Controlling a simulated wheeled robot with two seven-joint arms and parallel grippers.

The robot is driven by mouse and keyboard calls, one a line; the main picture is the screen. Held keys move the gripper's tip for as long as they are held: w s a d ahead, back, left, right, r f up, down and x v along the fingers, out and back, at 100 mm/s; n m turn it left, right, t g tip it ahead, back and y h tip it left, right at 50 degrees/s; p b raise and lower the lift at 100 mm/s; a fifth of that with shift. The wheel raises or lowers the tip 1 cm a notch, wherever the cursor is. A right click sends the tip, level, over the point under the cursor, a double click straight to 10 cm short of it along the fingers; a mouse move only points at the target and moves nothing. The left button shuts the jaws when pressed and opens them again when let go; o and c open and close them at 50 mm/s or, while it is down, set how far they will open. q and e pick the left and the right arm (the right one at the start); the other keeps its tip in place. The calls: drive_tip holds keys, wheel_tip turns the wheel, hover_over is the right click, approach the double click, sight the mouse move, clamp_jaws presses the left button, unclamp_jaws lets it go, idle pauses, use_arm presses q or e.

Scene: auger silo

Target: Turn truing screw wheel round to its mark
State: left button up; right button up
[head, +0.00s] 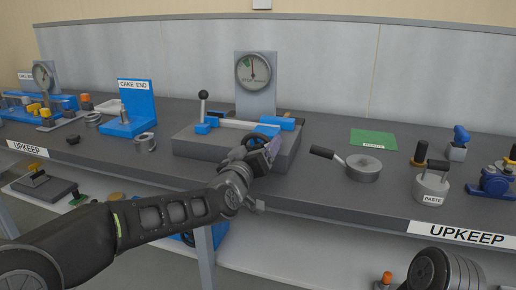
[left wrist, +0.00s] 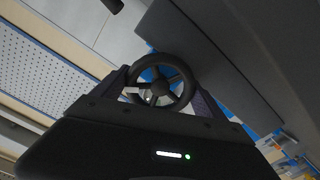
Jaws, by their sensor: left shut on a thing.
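The truing screw wheel is a small black spoked handwheel (head: 250,142) at the front of a grey fixture block (head: 215,142) in the head view. It also shows large in the left wrist view (left wrist: 159,87), its rim and spokes clear. My left gripper (head: 264,151) is shut on the wheel, with a finger on either side of the rim. The gripper covers part of the wheel in the head view. A small white piece (left wrist: 131,91) shows by the left of the rim; I cannot tell whether it is the mark. My right gripper is out of view.
A handled round pot (head: 364,167) and a paste pot (head: 431,186) stand to the right. A green mat (head: 379,139) lies behind them.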

use_arm(q)
drive_tip(key=o, duration=1.3)
drive_tip(key=v, duration=0.8)
drive_tip(key=shift+w, duration=0.1)
